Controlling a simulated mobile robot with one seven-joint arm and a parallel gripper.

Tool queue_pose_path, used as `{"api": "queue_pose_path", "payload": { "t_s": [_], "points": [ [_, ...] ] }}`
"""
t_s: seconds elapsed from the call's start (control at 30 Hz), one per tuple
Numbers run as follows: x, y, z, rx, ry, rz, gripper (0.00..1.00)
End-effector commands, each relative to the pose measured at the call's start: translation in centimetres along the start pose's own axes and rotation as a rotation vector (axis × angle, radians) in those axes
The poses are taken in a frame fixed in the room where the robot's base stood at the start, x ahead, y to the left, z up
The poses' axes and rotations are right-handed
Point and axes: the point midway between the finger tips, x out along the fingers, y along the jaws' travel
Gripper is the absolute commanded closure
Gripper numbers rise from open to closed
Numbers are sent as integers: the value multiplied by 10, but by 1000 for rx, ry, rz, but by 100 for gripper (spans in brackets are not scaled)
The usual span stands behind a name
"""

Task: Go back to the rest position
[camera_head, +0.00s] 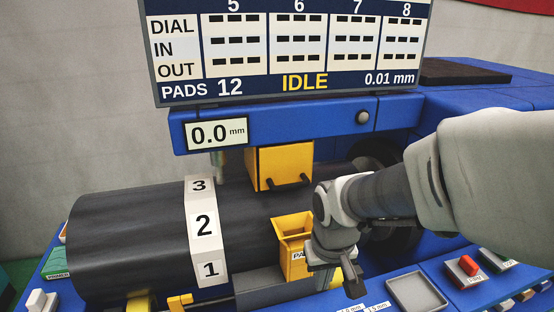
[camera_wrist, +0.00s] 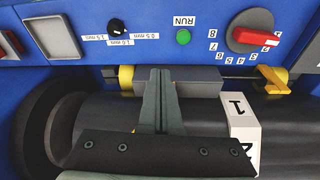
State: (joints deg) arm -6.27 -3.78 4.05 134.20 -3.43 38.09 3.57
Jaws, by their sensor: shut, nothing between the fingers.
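My gripper (camera_head: 352,276) hangs in front of the machine's blue control panel, right of the yellow pad bin (camera_head: 292,243) in the head view. In the wrist view my gripper (camera_wrist: 160,75) has its fingers together with nothing between them. Below it in that view lies the black cylinder (camera_wrist: 290,140) with its white numbered band (camera_wrist: 243,135). In the head view the cylinder (camera_head: 130,235) lies across the machine, its band (camera_head: 205,230) showing 3, 2 and 1. My forearm hides the cylinder's right end and part of the panel.
A display board (camera_head: 290,50) reads IDLE and PADS 12. A gauge (camera_head: 216,133) reads 0.0 mm. A yellow box (camera_head: 280,166) hangs behind the bin. The wrist view shows a red knob (camera_wrist: 252,36), a green RUN button (camera_wrist: 183,37) and a small black dial (camera_wrist: 117,27).

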Motion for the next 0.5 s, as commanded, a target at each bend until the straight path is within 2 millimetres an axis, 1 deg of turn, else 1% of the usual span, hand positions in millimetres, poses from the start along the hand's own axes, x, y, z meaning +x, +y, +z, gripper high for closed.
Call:
{"api": "queue_pose_path", "payload": {
  "t_s": [0.03,0.2,0.4,0.5],
  "points": [
    [-16,6,4,16,30,4,100],
    [-59,20,22,62,105,14,100],
    [-100,32,51,112,193,19,100],
    [-115,36,65,134,232,20,100]
  ]
}}
